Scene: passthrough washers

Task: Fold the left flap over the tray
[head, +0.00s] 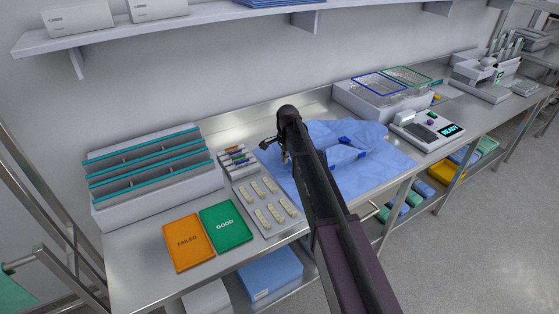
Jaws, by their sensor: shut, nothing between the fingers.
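A blue wrap sheet (375,175) lies spread on the steel counter, with creased flaps and darker blue tabs (345,141) near its middle. The tray itself is not clearly visible; it may be under the wrap or behind my arm. My gripper (284,158) is at the left part of the wrap, shut and empty, seen small and dark beside the end of my arm. My arm crosses over the wrap and hides a strip of it. I cannot tell whether the fingers touch the sheet.
Left of the wrap are a tray of small pale parts (268,203), green (227,225) and orange (184,243) cards, and a grey rack (155,180). Right are wire baskets (380,84) and a device reading READY (427,130). A shelf (200,27) hangs above.

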